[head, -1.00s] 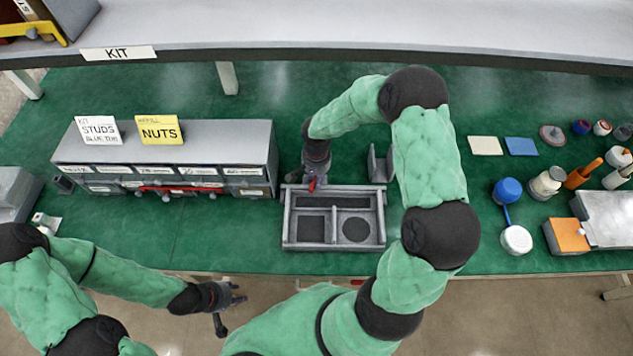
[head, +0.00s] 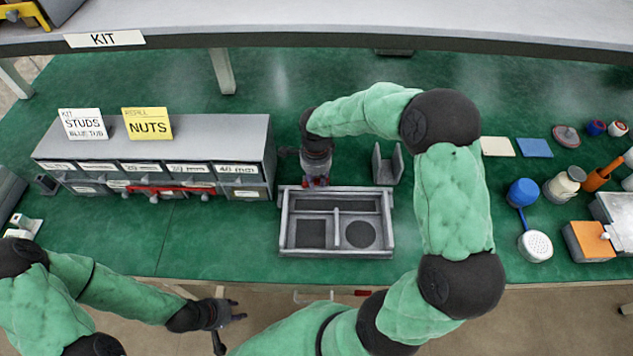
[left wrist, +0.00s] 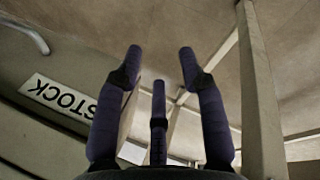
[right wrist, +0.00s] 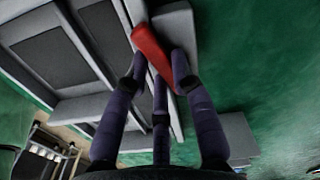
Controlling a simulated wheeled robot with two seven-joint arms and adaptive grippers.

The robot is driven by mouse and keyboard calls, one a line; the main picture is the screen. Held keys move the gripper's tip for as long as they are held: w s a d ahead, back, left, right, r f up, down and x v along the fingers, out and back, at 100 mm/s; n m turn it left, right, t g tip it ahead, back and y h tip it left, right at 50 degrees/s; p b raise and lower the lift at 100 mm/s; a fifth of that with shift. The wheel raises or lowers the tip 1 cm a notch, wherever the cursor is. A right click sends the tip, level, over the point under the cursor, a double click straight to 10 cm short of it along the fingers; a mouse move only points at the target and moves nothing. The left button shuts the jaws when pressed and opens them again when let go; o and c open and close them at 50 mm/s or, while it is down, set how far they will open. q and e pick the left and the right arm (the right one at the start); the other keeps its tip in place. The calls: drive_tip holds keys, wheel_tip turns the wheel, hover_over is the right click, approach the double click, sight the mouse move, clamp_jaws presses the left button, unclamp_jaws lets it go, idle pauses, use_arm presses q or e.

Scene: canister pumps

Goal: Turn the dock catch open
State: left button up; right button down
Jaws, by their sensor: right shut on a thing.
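The grey dock (head: 287,222) sits on the green bench, with a square and a round recess in its front part. Its red catch (right wrist: 152,50) is a short bar at the dock's rim, clear in the right wrist view. In the head view the catch shows only as small red bits under my right gripper (head: 316,181). The right gripper's fingers (right wrist: 160,62) are shut on the catch from both sides, pointing down at the dock's back left edge. My left gripper (head: 236,311) is open and empty, off the bench's front edge; its fingers (left wrist: 160,60) stand apart.
A grey drawer cabinet (head: 200,133) with label cards stands left of the dock. A grey bracket (head: 387,165) stands behind the dock. Blue and white parts (head: 523,192) and an orange block (head: 590,241) lie at right. A shelf (head: 300,25) spans the back.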

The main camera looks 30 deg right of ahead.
sight(315, 182)
drive_tip(key=shift+a+m+b, duration=0.1)
drive_tip(key=shift+m+b, duration=0.5)
drive_tip(key=shift+m, duration=1.1)
drive_tip(key=shift+w+m, duration=0.1)
drive_tip(key=shift+m, duration=0.2)
drive_tip(key=c, duration=1)
unclamp_jaws()
drive_tip(key=shift+c, duration=0.2)
drive_tip(key=shift+r, duration=0.1)
wheel_tip(315, 182, up, 12)
